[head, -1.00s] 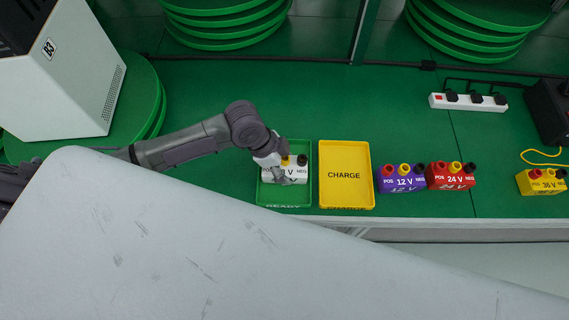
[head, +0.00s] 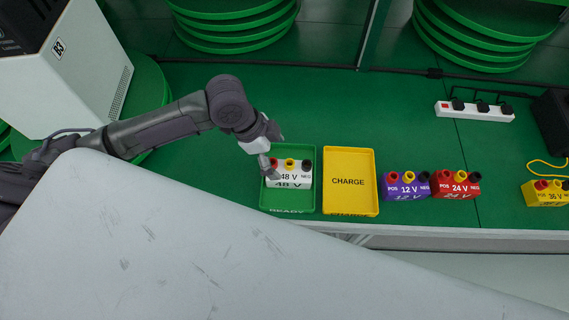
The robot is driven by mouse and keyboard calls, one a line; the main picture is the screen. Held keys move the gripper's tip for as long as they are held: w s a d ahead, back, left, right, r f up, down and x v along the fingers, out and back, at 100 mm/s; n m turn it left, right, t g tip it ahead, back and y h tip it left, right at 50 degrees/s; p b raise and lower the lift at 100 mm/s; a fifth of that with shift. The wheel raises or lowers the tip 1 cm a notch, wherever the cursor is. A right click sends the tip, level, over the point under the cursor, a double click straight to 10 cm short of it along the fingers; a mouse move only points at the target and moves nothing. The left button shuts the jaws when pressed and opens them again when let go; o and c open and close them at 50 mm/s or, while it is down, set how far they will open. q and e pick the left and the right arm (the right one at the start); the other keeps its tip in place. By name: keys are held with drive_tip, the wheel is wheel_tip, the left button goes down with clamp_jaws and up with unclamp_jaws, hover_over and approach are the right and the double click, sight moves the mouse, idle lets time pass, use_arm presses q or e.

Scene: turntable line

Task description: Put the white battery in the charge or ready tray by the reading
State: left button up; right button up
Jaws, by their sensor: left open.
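The white battery (head: 291,180), marked 48 V, sits upright in the green READY tray (head: 289,202). It has red, yellow and black terminals on top. The yellow CHARGE tray (head: 348,199) stands just right of the green tray and is empty. My left gripper (head: 274,156) is open above the left back part of the green tray, just up and left of the battery. One finger overlaps the battery's left end in the picture; I cannot tell whether it touches. My right gripper is not in view.
A purple 12 V battery (head: 404,187), a red 24 V battery (head: 457,185) and a yellow 36 V battery (head: 545,194) stand to the right. A white power strip (head: 474,111) lies behind them. A white box (head: 65,75) stands at the left. The green bench behind the trays is clear.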

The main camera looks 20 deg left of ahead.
use_arm(q)
drive_tip(key=shift+v, duration=1.9)
